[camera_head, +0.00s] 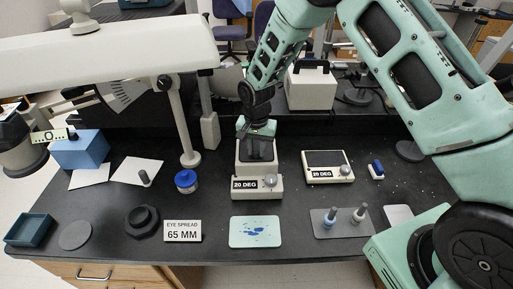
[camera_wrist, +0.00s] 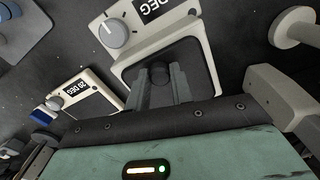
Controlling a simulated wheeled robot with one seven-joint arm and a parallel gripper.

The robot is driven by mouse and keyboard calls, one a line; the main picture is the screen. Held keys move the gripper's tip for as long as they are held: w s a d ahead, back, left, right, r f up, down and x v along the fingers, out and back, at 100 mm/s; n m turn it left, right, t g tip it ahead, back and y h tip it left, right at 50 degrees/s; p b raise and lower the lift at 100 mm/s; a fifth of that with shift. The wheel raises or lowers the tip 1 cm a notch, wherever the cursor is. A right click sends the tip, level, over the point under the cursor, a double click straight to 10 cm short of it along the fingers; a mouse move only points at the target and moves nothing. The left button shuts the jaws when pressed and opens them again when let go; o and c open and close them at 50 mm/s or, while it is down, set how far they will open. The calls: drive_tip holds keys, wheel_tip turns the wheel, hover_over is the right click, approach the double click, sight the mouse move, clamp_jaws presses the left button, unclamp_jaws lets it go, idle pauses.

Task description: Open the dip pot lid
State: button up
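A pale box-shaped unit (camera_head: 241,194) with a "20 DEG" label, a round knob and a dark top panel stands at mid-bench; I take it for the dip pot, though nothing names it. In the wrist view its pale rim (camera_wrist: 128,72) frames the dark panel (camera_wrist: 200,65), which looks like a lid lying flat. My gripper (camera_head: 256,135) is right over this unit. In the wrist view the two grey fingers of my gripper (camera_wrist: 162,78) stand apart on either side of a small dark round knob (camera_wrist: 159,72). Whether they press on it cannot be told.
A second, lower "20 DEG" unit (camera_head: 325,162) stands to the right. A blue jar (camera_head: 187,182) and a lamp post (camera_head: 183,130) stand to the left. A pale blue-stained plate (camera_head: 255,239) lies in front; a grey tray (camera_head: 337,229) with two small bottles is front right.

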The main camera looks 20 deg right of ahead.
sight(267, 159)
clamp_jaws()
drive_tip(key=shift+s+d, duration=0.1)
drive_tip(key=s+d+n, duration=0.1)
drive_tip(key=n, duration=0.1)
drive_tip(key=s+d+n, duration=0.1)
drive_tip(key=n, duration=0.1)
drive_tip(key=shift+d+b, duration=0.25)
drive_tip(key=shift+b, duration=0.05)
drive_tip(key=w+d+n+p, duration=0.1)
drive_tip(key=d+n, duration=0.9)
drive_tip(key=n, duration=0.3)
drive_tip(key=shift+d+p, duration=0.25)
drive_tip(key=shift+p, duration=0.1)
drive_tip(key=shift+w+r, duration=0.1)
drive_tip(key=shift+w, duration=0.05)
